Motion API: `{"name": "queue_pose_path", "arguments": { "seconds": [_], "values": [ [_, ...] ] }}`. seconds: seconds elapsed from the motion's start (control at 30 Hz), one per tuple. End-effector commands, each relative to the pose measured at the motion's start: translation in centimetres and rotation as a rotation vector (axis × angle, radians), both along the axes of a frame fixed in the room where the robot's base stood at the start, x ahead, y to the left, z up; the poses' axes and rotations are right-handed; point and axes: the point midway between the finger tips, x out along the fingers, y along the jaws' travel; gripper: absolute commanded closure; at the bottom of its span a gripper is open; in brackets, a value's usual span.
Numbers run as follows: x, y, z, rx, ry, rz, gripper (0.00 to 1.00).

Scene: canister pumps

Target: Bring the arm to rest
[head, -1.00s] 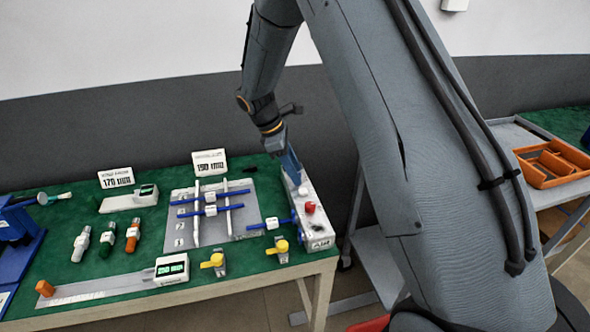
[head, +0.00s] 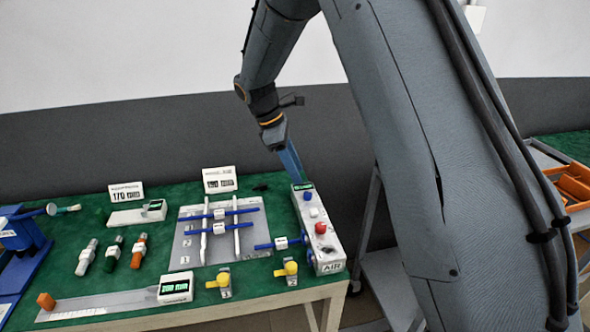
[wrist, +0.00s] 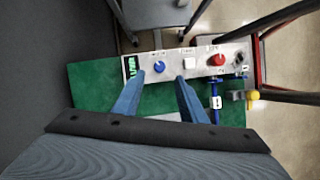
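My gripper (head: 291,160) is above the back right part of the green table, over the back end of the air box (head: 330,252). In the wrist view its two blue fingers (wrist: 160,88) stand apart with nothing between them. Beyond the fingertips, the air box (wrist: 204,60) shows a blue knob (wrist: 159,67), a white button (wrist: 189,67) and a red knob (wrist: 217,60). The fingers appear apart from the box. My arm reaches down from the upper right in the head view.
A grey board (head: 187,256) with blue and white rods lies left of the air box. Yellow-handled valves (head: 290,268) stand at the front edge. A long gauge (head: 110,302) and several small canisters (head: 112,252) lie further left. A trolley with an orange tray (head: 572,190) stands at right.

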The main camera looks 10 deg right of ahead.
Motion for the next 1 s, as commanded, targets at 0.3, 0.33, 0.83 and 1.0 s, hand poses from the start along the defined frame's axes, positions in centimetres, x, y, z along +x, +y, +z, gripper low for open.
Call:
{"name": "queue_pose_path", "arguments": {
  "seconds": [0.3,0.33,0.83,1.0],
  "values": [
    [-4.5,-1.3,0.3,0.069,-0.076,-0.201,0.62],
    [-5.6,-1.5,0.4,0.085,-0.096,-0.251,0.62],
    [-24.6,-3.9,-0.8,0.287,-0.365,-1.181,0.62],
    [-26.4,-4.0,-1.1,0.298,-0.387,-1.275,0.62]
  ]
}}
